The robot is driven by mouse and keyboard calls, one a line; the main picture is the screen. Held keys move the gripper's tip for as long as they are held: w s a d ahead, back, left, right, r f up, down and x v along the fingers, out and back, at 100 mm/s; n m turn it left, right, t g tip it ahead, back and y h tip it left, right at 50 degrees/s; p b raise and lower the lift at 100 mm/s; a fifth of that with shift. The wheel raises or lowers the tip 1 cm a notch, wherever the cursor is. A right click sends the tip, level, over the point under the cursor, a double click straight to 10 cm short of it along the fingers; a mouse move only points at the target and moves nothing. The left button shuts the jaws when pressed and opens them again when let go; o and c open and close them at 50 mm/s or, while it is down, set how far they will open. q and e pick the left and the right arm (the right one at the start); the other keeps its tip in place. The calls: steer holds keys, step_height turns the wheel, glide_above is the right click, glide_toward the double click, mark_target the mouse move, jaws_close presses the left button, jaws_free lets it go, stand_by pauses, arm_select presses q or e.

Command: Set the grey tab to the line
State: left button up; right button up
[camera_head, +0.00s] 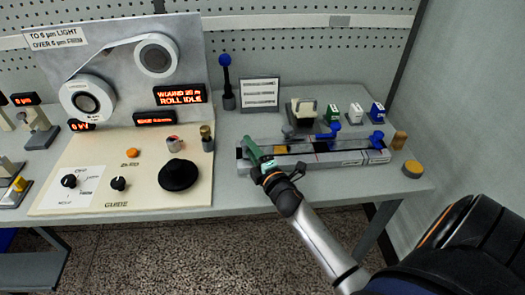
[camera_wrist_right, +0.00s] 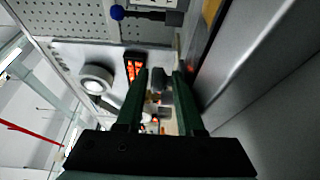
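My right gripper (camera_head: 258,155) is at the left end of a long grey rail block (camera_head: 345,157) on the bench, its green fingers low over it. In the right wrist view the fingers (camera_wrist_right: 162,74) stand apart, with a gap between them. Small grey and dark shapes show through that gap; I cannot tell whether any lies between the fingers. I cannot pick out the grey tab for certain; the gripper may hide it. The line is too small to make out surely. My left gripper is not in view.
Blue-knobbed levers (camera_head: 376,139) stand on the rail block's right part. A beige panel (camera_head: 100,195) with a black dial (camera_head: 179,175) lies left. Behind are a blue-topped post (camera_head: 226,80), a sign card (camera_head: 259,94) and small coloured blocks (camera_head: 354,113). A yellow button (camera_head: 413,168) sits right.

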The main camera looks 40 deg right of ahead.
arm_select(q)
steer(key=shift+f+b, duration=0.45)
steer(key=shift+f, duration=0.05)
arm_select(e)
steer(key=s, duration=0.3)
steer(key=s+a, duration=0.1)
steer(key=s, duration=0.6)
steer(key=shift+s+a, duration=0.3)
steer(key=shift+s, duration=0.05)
steer(key=shift+s+f, duration=0.1)
